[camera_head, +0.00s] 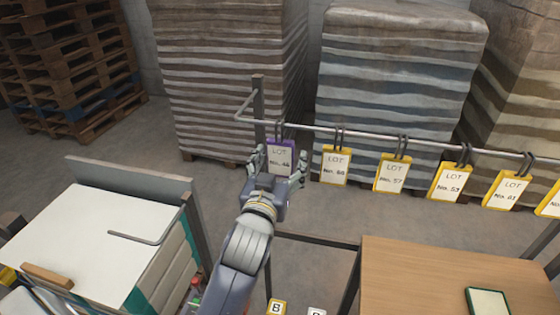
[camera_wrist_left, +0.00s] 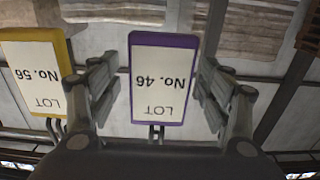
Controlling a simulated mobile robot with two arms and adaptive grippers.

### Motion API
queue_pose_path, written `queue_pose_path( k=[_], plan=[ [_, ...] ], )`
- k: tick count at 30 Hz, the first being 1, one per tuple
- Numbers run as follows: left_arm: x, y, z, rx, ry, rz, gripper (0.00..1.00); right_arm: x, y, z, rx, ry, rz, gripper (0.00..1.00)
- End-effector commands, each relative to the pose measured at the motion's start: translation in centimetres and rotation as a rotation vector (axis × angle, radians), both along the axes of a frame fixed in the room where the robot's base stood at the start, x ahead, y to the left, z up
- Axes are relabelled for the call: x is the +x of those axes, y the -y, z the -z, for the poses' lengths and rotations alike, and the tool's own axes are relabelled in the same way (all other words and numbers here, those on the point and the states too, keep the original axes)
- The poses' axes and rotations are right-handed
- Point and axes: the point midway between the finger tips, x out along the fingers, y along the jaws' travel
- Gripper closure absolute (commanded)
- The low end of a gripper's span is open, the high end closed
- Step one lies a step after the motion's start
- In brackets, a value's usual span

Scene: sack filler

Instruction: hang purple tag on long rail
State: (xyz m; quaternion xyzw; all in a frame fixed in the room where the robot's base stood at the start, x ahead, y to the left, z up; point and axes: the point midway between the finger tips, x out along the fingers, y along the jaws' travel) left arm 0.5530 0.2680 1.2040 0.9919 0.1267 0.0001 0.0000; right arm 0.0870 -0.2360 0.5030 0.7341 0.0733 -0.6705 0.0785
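The purple tag (camera_head: 281,157), marked LOT No. 46, hangs upright by dark loops from the long rail (camera_head: 375,137), near its left end. My left gripper (camera_head: 280,154) is open, with one finger on each side of the tag. In the left wrist view the purple tag (camera_wrist_left: 163,80) appears upside down between the spread fingers of the left gripper (camera_wrist_left: 160,68). A gap shows at its left edge; the right finger is close to its other edge, and contact there is unclear. My right gripper is not in view.
Several yellow tags, the nearest a yellow tag (camera_head: 335,166), hang along the rail to the right. A short bent rod (camera_head: 150,238) stands over white sacks at left. A wooden table (camera_head: 430,285) is at lower right. Wrapped sack stacks (camera_head: 400,70) stand behind.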

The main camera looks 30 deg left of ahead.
Motion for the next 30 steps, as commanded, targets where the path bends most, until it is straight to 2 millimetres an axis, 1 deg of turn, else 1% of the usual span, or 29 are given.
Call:
queue_pose_path(
  k=[8, 11, 18, 21, 25, 30],
  plan=[
    [-0.2, 0.1, 0.1, 0.0, -0.001, 0.0, 0.28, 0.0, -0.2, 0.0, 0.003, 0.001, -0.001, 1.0],
    [-1.1, 0.3, 0.1, -0.001, -0.002, 0.001, 0.28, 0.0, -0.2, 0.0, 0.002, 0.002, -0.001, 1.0],
    [-4.8, 1.2, 0.2, -0.002, -0.004, 0.0, 0.28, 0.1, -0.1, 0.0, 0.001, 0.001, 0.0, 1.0],
    [-5.9, 1.6, 0.1, -0.002, -0.003, 0.001, 0.28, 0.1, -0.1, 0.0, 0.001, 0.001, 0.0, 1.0],
    [-6.9, 1.8, 0.1, -0.001, -0.002, 0.0, 0.28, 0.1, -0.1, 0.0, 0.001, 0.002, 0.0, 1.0],
    [-7.3, 1.9, 0.0, 0.0, 0.0, 0.0, 0.28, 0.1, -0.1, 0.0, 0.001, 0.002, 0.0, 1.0]
  ],
)
